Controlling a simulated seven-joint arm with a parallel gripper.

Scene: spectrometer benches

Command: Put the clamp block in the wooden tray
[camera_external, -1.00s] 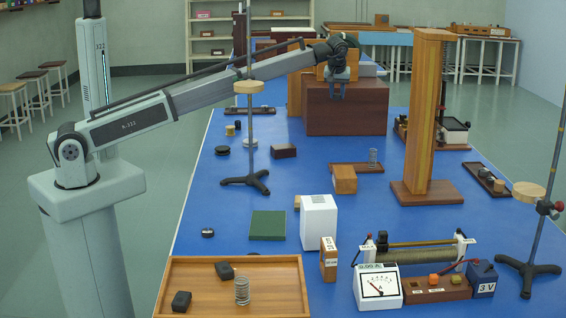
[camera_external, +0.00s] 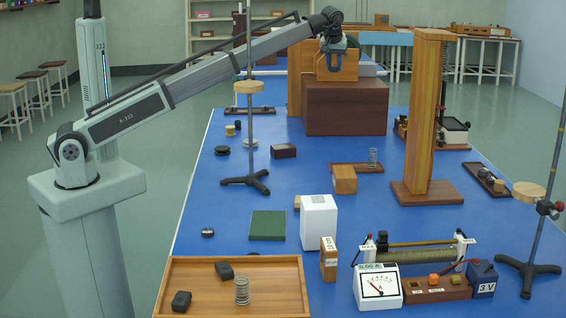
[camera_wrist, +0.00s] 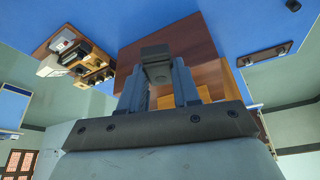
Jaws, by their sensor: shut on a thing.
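The dark grey clamp block (camera_wrist: 156,52) sits between the fingertips of my gripper (camera_wrist: 158,76) in the wrist view. My gripper (camera_external: 333,64) is shut on it, raised above the dark brown box (camera_external: 346,108) at the back of the blue bench. In the external view the held block is too small to make out clearly. The wooden tray (camera_external: 235,261) is at the front left of the bench, far from my gripper. Two dark blocks (camera_external: 181,301) (camera_external: 224,271) and a metal coil spring (camera_external: 242,291) stand in it.
A tall wooden pillar (camera_external: 428,120) stands right of centre. A lamp-like stand (camera_external: 250,140) rises left of the brown box. A white box (camera_external: 319,222), green pad (camera_external: 268,224) and meter (camera_external: 377,287) lie nearer the front.

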